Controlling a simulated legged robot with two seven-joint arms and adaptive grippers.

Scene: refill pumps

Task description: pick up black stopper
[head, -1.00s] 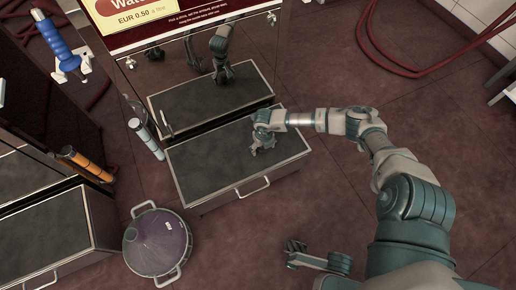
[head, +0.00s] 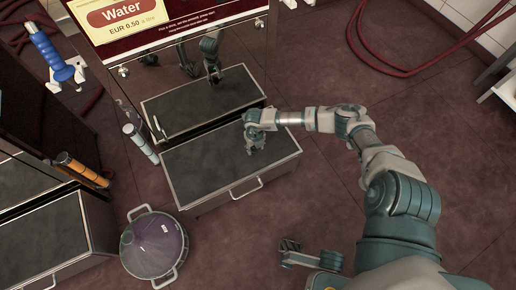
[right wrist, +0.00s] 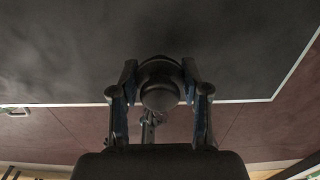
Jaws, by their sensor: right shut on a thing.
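My right gripper (head: 255,147) hangs just above the dark top of the drawer-like box (head: 222,152) in the head view. The right wrist view shows its two fingers, with blue inner pads, closed on either side of the black stopper (right wrist: 160,92). The stopper is a dark rounded piece and fills the space between the fingertips. It is too small and dark to make out in the head view. A grey and teal part of mine shows low in the head view; I cannot tell its finger state.
A purple-lidded round pot (head: 154,246) stands on the floor left of the box. A water sign panel (head: 130,15) stands behind. Red hose lies at the back right.

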